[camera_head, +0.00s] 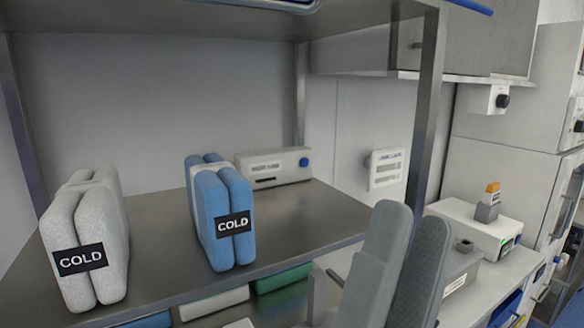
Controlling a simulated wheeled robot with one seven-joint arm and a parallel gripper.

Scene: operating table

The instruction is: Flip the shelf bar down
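A blue rod (470,6) shows at the top edge, beside the top of the shelf rack's right front upright. It is cut off by the picture edge, and I cannot tell if it is the shelf bar. The metal shelf rack (335,215) has a dark middle shelf and an upper shelf. My gripper (412,222) appears at the lower right as two long grey fingers pointing up, in front of the shelf's right end. The fingers look close together and partly overlap from this angle. Nothing is visible between them, and I cannot tell their true gap.
A white COLD pack (84,235) and a blue COLD pack (219,212) stand on the middle shelf. A grey device (272,168) is behind them. Coloured packs (284,276) lie below. A counter with a white device (478,228) is at right. The shelf's right part is clear.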

